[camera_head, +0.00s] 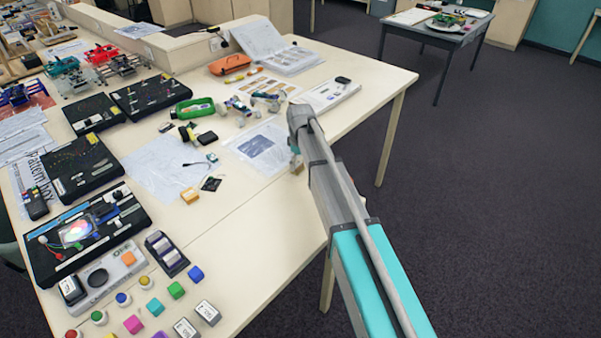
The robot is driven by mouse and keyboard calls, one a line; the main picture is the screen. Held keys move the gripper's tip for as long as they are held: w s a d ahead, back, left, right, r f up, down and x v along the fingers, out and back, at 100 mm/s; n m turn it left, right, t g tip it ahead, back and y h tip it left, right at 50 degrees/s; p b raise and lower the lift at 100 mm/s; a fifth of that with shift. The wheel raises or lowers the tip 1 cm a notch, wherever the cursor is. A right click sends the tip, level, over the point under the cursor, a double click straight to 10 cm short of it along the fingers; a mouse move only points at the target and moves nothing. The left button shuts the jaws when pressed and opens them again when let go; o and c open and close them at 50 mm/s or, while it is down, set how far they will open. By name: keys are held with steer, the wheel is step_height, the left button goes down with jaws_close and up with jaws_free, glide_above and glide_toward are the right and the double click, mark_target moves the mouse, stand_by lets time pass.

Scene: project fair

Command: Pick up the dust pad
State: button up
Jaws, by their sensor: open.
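I cannot tell for certain which item is the dust pad. Small pad-like things in view are a dark block (342,80) on a white board, a black block (207,138) near the table's middle, and an orange-yellow block (190,196) to the left of my arm. My gripper (296,164) points down over the table's right part, beside a clear sheet with a printed card (257,146). It is open, mostly hidden behind my arm, and its fingertips are hard to make out. A small tan patch shows just below it.
The pale table (262,215) is bare near its right front edge. Black electronics kits (80,165) and coloured cubes (176,290) crowd the left and front.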

steer(key=shift+f+b, duration=0.8)
steer(key=shift+f, duration=0.25)
steer(key=c, duration=1.1)
steer(key=shift+o, duration=0.2)
steer(key=shift+r+p, duration=0.25)
steer(key=shift+p, duration=0.05)
step_height(320, 180, up, 2)
steer(key=shift+r+p, duration=0.1)
steer(key=shift+p, duration=1)
steer(key=s+a+r+p, duration=0.5)
steer(key=a+r+p, duration=0.5)
steer(key=a, duration=0.3)
steer(key=shift+r, duration=0.2)
steer(key=shift+s, duration=0.1)
